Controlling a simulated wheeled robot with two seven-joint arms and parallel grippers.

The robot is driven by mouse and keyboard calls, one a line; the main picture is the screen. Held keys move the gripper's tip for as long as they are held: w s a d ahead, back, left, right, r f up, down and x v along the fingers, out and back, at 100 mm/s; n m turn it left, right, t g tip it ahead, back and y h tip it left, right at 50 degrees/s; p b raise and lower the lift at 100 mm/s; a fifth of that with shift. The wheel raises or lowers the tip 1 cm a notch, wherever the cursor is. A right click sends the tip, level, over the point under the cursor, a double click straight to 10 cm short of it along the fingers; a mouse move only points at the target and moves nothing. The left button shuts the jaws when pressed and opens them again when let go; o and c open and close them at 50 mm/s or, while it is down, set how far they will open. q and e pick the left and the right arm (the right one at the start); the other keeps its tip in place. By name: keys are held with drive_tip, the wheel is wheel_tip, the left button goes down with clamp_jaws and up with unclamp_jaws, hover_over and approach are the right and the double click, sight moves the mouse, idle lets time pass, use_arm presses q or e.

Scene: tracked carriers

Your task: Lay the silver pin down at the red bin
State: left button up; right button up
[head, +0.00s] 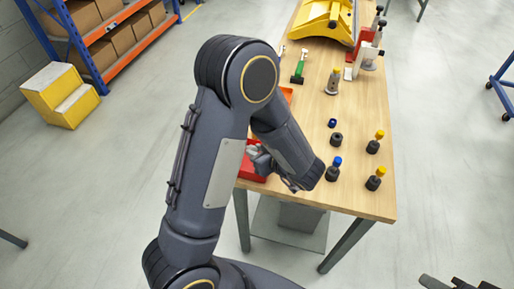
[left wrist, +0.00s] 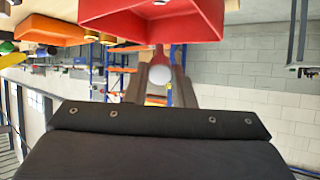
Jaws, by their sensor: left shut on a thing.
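The red bin (head: 246,171) stands at the left edge of the wooden table, partly hidden behind my left arm. It also shows in the left wrist view (left wrist: 205,18), at the top of the picture. My left gripper (head: 258,158) is at the red bin. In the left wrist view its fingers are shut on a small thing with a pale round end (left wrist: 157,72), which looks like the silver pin. Most of the pin is hidden, and I cannot tell if it touches the bin. My right gripper (head: 458,283) shows only in part at the bottom right edge.
An orange bin (head: 287,92) stands behind the red one. Several dark holders with blue or yellow tops (head: 374,178) stand on the right of the table (head: 350,200). A green-handled tool (head: 299,66) and a yellow rack (head: 325,22) are farther back.

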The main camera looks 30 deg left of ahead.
use_arm(q)
drive_tip(key=shift+f+b, duration=1.2)
drive_tip(key=shift+f, duration=1.05)
drive_tip(key=o, duration=1)
drive_tip(key=shift+o, duration=0.2)
drive_tip(key=shift+d, duration=0.1)
drive_tip(key=v, duration=0.7)
drive_tip(key=shift+d+r, duration=0.2)
